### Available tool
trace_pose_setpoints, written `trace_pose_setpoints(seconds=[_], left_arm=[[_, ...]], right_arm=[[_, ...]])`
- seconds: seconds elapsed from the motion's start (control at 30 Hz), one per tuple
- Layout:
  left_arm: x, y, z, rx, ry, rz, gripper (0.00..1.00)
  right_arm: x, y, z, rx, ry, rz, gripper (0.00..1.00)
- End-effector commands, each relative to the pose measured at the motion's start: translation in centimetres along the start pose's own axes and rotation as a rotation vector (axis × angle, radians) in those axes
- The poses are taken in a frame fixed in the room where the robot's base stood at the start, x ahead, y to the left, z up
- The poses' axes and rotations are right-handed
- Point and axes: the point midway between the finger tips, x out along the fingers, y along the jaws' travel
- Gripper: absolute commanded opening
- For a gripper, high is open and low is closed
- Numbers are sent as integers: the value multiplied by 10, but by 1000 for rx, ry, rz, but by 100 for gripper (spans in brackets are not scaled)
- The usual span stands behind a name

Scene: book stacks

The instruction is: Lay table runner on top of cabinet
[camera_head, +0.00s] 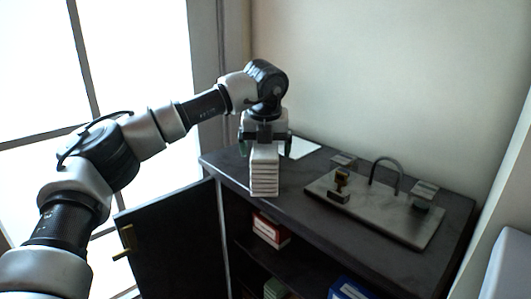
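A white, layered, folded stack (264,178), which looks like the folded table runner, is at the left part of the dark cabinet's top (225,163). It appears to rest there, its layered end towards me. My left gripper (266,147) points down over the far part of the stack. Its dark fingers are spread wide, one on each side, with a small gap to the stack. My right gripper is not in view.
A white sheet (301,147) lies behind the gripper. The cabinet door (175,245) stands open at left; boxes (271,230) sit inside.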

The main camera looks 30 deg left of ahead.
Motion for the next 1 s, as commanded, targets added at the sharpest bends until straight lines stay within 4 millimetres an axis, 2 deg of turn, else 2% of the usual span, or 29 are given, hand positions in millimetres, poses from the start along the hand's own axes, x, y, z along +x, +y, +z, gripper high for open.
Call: trace_pose_setpoints(seconds=[0.27, 0.7, 1.0], left_arm=[[4, 0, 0, 0, -1, -1, 90], [2, 0, 0, -1, -2, -3, 23], [0, 0, 1, -1, -3, -3, 21]], right_arm=[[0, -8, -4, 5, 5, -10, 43], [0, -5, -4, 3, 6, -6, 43], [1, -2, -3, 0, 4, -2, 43]])
